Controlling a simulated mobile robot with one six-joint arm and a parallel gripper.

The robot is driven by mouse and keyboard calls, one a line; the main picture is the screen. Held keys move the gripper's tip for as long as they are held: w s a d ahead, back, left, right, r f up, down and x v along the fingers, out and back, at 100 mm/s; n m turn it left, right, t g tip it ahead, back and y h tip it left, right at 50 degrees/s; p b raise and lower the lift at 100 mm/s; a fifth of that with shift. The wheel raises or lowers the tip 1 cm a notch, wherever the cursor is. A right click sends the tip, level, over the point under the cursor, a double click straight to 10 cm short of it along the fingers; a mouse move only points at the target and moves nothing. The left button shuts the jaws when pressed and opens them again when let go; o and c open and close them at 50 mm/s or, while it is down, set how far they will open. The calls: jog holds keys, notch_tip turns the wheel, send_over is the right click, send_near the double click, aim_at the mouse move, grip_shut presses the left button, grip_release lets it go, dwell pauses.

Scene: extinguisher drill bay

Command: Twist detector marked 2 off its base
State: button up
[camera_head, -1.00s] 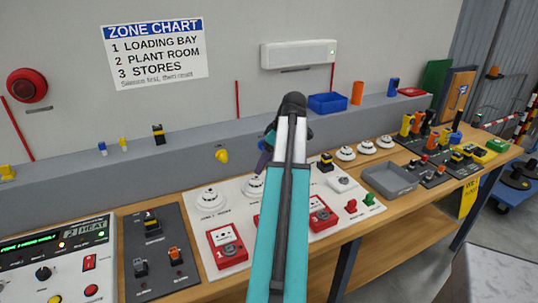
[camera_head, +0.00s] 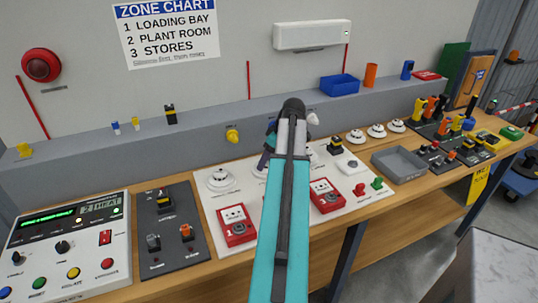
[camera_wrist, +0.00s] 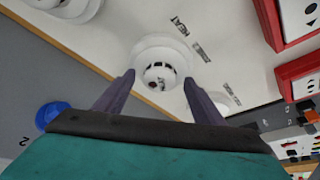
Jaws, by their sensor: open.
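A round white detector (camera_wrist: 160,68) with a dark-slotted centre sits on the white board, between the two finger tips of my gripper (camera_wrist: 160,80) in the wrist view. The fingers are open, with a gap on each side. I cannot read a number on this detector, though HEAT is printed beside it. In the head view my gripper (camera_head: 268,152) is mostly hidden behind my arm, over the white board. One white detector (camera_head: 221,180) stands left of my arm; any behind the arm is mostly hidden.
Red call points (camera_head: 236,225) stand in front of the detectors. A grey tray (camera_head: 399,164) and several more white detectors (camera_head: 376,131) are to the right. The control panel (camera_head: 70,245) and a dark switch board (camera_head: 170,230) are to the left. The ledge runs behind.

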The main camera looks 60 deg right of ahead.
jog(key=shift+c, duration=0.3)
jog(key=c, duration=1.2)
jog(key=shift+o, duration=0.2)
jog(key=shift+n+y, duration=0.4)
jog(key=shift+n, duration=0.5)
jog(key=shift+d, duration=0.15)
jog(key=shift+n, duration=0.7)
jog(key=shift+n+y, duration=0.3)
jog(key=shift+y, duration=0.1)
jog(key=shift+g, duration=0.3)
jog(key=shift+d+n+y, duration=0.1)
jog(key=shift+n+y, duration=0.2)
jog(key=shift+n, duration=0.7)
